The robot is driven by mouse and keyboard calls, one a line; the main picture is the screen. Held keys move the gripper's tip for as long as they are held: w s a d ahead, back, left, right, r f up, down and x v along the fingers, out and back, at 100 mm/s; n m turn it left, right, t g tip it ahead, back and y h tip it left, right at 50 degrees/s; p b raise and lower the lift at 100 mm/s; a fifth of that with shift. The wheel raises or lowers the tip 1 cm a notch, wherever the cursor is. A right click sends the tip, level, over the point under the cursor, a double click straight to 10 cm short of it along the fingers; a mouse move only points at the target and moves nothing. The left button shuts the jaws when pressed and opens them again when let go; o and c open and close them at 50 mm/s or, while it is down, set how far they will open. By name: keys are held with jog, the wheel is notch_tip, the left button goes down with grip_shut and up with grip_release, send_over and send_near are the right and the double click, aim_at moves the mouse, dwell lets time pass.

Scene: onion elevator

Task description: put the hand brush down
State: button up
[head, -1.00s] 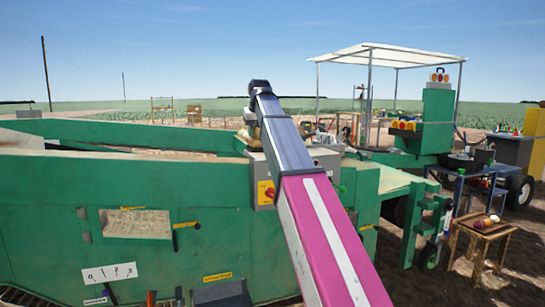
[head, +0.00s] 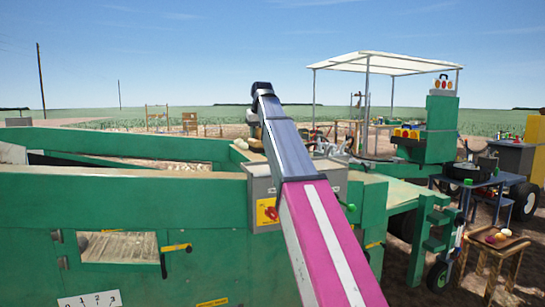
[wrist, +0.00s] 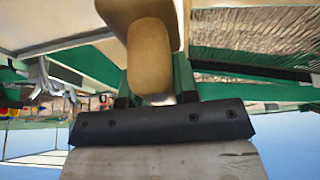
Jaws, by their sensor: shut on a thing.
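The hand brush (wrist: 150,55) shows in the wrist view as a tan, rounded wooden piece at the top middle, with a broader part above it. My gripper (wrist: 157,97) is shut on it, the dark jaw parts close on either side of the narrow end. The bristles cannot be made out. In the head view my arm reaches up and forward at the edge of the green machine (head: 100,190). The arm hides most of my gripper and the brush there.
A grey control box (head: 262,192) with a red knob stands close behind my arm on the machine. A white canopy (head: 385,62) rises behind.

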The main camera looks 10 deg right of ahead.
jog(key=shift+w+d+f, duration=0.45)
jog(key=shift+d+f, duration=0.7)
jog(key=shift+f, duration=0.25)
jog(key=shift+w+d+f, duration=0.5)
jog(key=shift+d+f, duration=0.65)
jog(key=shift+f, duration=0.3)
jog(key=shift+w+d+f, duration=0.45)
jog(key=shift+d+f, duration=0.7)
jog(key=shift+f, duration=0.25)
jog(key=shift+f, duration=0.15)
jog(key=o, duration=0.8)
jog(key=shift+o, duration=0.2)
jog(key=v, duration=1.2)
